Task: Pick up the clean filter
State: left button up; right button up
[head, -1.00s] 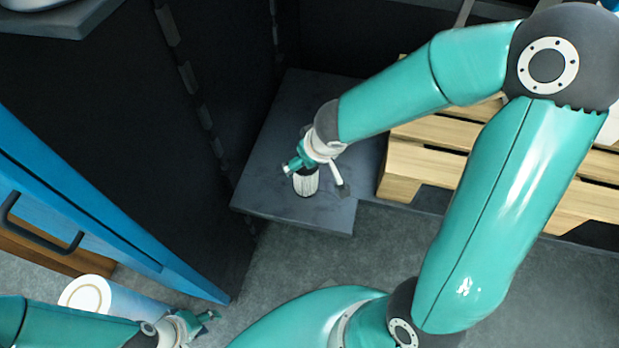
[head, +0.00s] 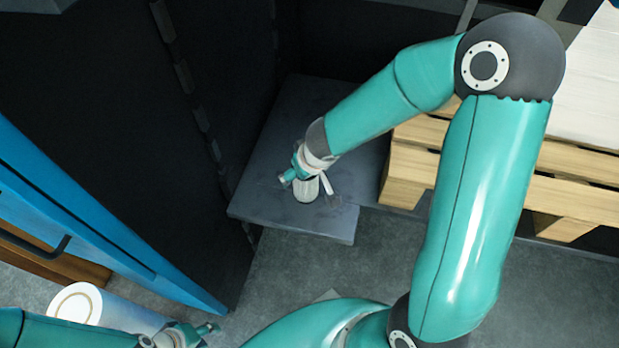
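A small pale cylindrical filter (head: 306,190) stands on a dark grey platform (head: 262,207) in the middle of the head view. My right gripper (head: 307,181) is right above and around the filter, pointing down, with its fingers spread to either side of its top. The gripper partly hides the filter, and I cannot see finger contact. My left gripper (head: 206,333) is low at the bottom left, far from the filter. It is partly cut off by the frame edge, and its finger opening is unclear.
A white roll (head: 125,310) lies at the lower left beside my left arm. A blue door or panel with a dark handle (head: 120,240) stands at the left. A wooden pallet (head: 412,170) with white material is at the right. Grey floor lies in front.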

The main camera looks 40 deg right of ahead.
jog(key=c, duration=0.9)
jog(key=shift+c, duration=0.2)
jog(key=shift+r, duration=0.1)
